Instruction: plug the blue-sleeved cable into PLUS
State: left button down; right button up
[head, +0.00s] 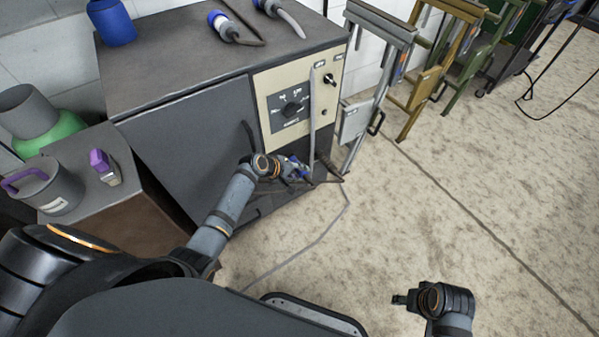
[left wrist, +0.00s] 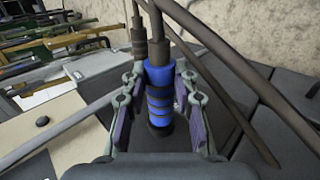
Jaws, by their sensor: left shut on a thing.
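The blue-sleeved cable (left wrist: 158,70) is held between the purple-padded fingers of my left gripper (left wrist: 160,112); its dark end points toward the wrist camera's lower middle. In the head view my left gripper (head: 297,170) is in front of the cabinet's lower right, below the beige control panel (head: 272,88), and some blue shows at its fingers. Small pale labels (head: 320,65) sit at the panel's upper right, too small to read; I cannot tell which is PLUS. My right gripper (head: 402,299) is low over the floor, far from the cabinet; its fingers are too small to judge.
Loose blue-and-grey connectors (head: 222,25) lie on top. A pale cable (head: 318,238) runs over the floor.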

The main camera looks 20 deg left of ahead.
pick_arm(q)
jog(key=shift+d+p, duration=0.15)
jog(key=shift+p, duration=0.25)
jog(key=shift+r, duration=0.1)
dwell(0.4)
jog(key=shift+w+a, duration=0.1)
jog(key=shift+a, duration=0.1)
dwell(0.5)
jog(key=c, duration=0.9)
grip_release()
jog(key=shift+o, duration=0.2)
jog(key=o, duration=0.5)
jog(key=shift+o, duration=0.2)
